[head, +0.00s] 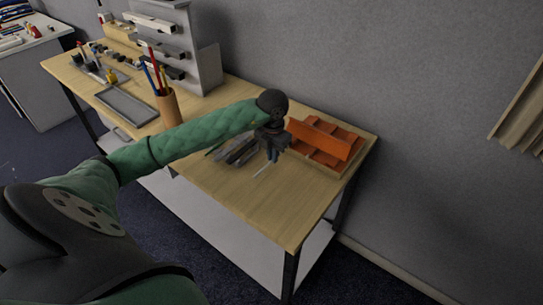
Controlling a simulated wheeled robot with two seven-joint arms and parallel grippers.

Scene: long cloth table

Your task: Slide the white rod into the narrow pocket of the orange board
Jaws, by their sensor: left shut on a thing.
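My left gripper (272,155) points down over the right part of the wooden table, with my green arm reaching in from the left. It is shut on the thin white rod (262,170), whose lower part shows slanting below the fingers. The narrow pocket cannot be made out from here. My right gripper is not in view.
Dark grey pieces (238,150) lie just left of the gripper. A brown pencil cup (168,106), an empty grey tray (125,104) and a grey shelf unit (185,45) stand farther left. The table's front right is clear. A grey wall runs behind.

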